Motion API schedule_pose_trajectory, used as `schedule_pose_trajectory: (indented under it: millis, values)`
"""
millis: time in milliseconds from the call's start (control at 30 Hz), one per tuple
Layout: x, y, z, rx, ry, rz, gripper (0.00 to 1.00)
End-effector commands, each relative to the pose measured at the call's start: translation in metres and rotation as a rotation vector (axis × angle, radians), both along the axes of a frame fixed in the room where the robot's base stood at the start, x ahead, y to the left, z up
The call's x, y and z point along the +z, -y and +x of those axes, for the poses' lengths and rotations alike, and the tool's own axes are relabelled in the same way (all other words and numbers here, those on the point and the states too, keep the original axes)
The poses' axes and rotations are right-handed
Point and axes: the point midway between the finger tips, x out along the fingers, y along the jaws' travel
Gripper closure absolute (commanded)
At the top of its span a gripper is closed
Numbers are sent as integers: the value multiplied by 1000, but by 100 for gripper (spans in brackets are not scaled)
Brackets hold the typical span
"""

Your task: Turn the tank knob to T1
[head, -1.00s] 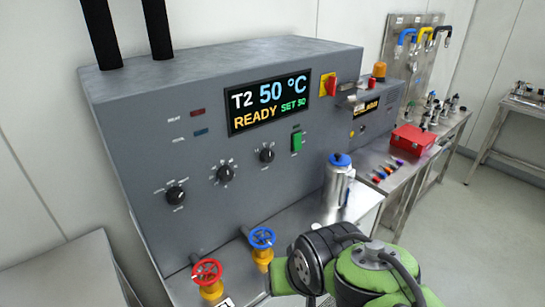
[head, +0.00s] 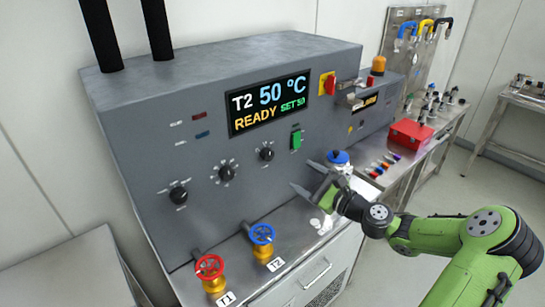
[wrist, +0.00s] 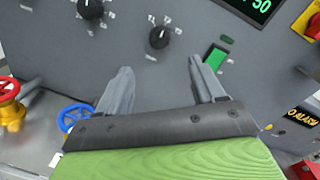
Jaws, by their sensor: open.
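The grey console has three black knobs in a rising row: a left knob (head: 178,195), a middle knob (head: 226,173) and a right knob (head: 266,153). The display (head: 269,101) reads T2, 50 °C, READY, SET 50. My gripper (head: 301,175) is open and empty, right of the knobs and apart from them. In the wrist view, the fingers (wrist: 160,66) point at the panel below the right knob (wrist: 159,37) and the green switch (wrist: 214,57).
A red valve wheel (head: 209,267) tagged T1 and a blue one (head: 262,234) tagged T2 stand below the knobs. A metal vessel with a blue top (head: 338,157) is partly hidden behind my gripper. A red box (head: 411,133) sits on the right bench.

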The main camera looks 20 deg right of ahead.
Motion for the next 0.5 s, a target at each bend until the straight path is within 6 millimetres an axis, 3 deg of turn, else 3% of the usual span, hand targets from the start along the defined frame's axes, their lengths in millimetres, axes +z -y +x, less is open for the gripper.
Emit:
schedule_pose_trajectory:
  millis: [300,500]
  values:
    - [2,-37,74,5,1,-2,32]
    - [1,-52,107,4,-1,-5,32]
